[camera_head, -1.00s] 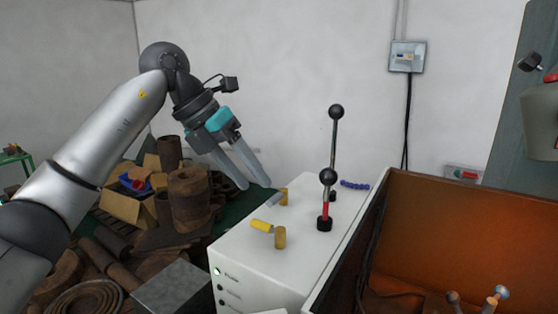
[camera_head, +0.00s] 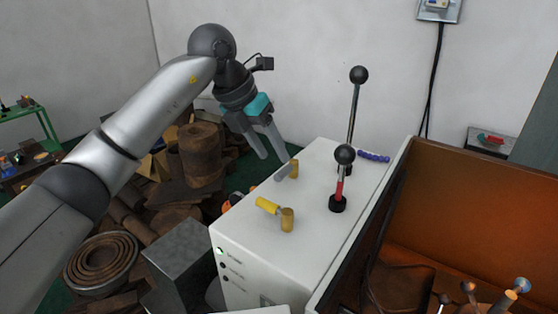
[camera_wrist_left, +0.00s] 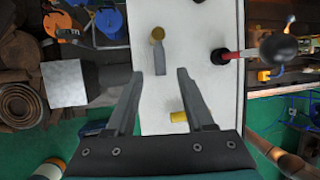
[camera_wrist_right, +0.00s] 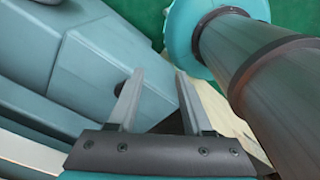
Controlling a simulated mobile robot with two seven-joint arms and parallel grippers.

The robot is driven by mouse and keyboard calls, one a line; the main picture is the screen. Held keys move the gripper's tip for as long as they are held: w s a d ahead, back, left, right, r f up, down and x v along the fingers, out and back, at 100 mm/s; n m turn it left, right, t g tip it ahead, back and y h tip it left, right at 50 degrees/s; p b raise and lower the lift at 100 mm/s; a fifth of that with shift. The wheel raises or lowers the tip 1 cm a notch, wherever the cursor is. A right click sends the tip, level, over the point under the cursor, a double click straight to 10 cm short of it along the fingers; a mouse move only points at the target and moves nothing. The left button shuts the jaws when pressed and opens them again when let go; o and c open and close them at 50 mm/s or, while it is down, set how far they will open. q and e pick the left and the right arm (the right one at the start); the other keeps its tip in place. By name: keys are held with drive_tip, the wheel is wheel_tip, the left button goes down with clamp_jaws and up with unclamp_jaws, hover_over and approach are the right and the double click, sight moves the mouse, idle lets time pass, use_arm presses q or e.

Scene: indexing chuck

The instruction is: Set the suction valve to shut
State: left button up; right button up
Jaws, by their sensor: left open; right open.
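On the white cabinet (camera_head: 300,246) stand two brass valve posts with side handles. The near post (camera_head: 287,220) has a yellow handle (camera_head: 267,205) pointing left and away; the far post (camera_head: 294,168) has a grey handle (camera_head: 282,174). I cannot tell which is the suction valve; no readable label shows. My left gripper (camera_head: 276,159) is open and empty, just left of the far post. In the left wrist view its fingers (camera_wrist_left: 160,72) flank a grey handle (camera_wrist_left: 162,60) without visible contact, with a yellow handle (camera_wrist_left: 178,117) below. My right gripper (camera_wrist_right: 155,82) is open and empty, seen only in its wrist view.
Two ball-topped levers stand right of the valves: one with a red shaft (camera_head: 340,188), one taller behind it (camera_head: 351,115). An open orange-brown bin (camera_head: 460,210) adjoins the cabinet's right side. A grey box (camera_head: 186,264) and rusty scrap (camera_head: 199,153) lie left.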

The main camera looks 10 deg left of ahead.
sight(282, 170)
use_arm(q)
drive_tip(key=x, duration=0.5)
drive_tip(key=shift+p, duration=0.3)
drive_tip(key=shift+r, duration=0.1)
clamp_jaws()
idle(1.0)
